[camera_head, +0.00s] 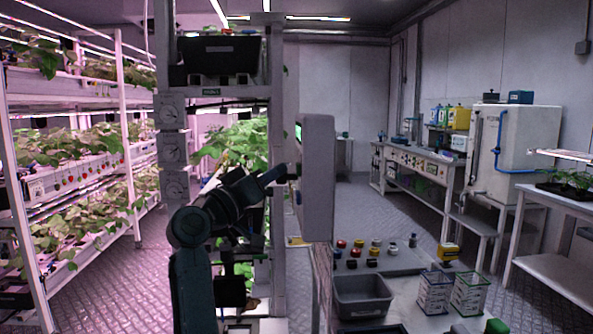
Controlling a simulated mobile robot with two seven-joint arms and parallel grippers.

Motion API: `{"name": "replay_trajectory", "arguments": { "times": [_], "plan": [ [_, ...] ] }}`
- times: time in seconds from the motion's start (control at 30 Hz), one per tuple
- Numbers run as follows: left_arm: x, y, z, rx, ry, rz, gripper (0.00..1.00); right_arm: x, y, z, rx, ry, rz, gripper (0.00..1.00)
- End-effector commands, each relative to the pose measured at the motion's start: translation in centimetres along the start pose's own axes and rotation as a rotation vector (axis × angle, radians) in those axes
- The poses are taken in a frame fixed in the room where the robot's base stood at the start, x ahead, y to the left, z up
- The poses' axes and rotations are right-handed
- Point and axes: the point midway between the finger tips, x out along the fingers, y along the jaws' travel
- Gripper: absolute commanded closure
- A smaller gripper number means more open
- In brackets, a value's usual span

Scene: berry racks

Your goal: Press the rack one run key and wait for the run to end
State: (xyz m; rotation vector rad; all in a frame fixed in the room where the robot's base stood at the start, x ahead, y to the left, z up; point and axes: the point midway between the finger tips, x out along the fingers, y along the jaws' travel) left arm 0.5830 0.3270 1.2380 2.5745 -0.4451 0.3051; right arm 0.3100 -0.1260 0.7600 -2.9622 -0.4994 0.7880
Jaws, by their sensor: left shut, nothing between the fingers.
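A grey control box (319,180) stands edge-on at the middle of the view, beside the rack post. A sliver of its lit green screen (298,132) shows on its left-facing side. My left gripper (287,173) is shut and empty, with its tip at that side of the box, below the screen. The run key is not visible, as the panel face is seen almost from the side. I cannot tell whether the fingertips touch it. My right gripper is out of view.
A rack post with round dials (173,148) and leafy plants (240,145) stand behind my arm. A grey bin (362,297) and two clear labelled containers (434,292) are at the lower right. The floor (375,215) behind the box is clear.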

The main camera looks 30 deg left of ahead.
Motion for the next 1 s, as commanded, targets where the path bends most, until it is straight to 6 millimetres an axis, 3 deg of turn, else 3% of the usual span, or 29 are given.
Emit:
{"name": "replay_trajectory", "arguments": {
  "times": [0.43, 1.0],
  "plan": [
    [-3.0, -2.2, -2.1, 0.003, 0.001, -0.002, 1.00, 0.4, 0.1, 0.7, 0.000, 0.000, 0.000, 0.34],
    [-3.2, -2.4, -2.3, 0.001, 0.000, -0.001, 1.00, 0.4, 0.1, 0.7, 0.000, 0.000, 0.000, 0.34]
  ]
}}
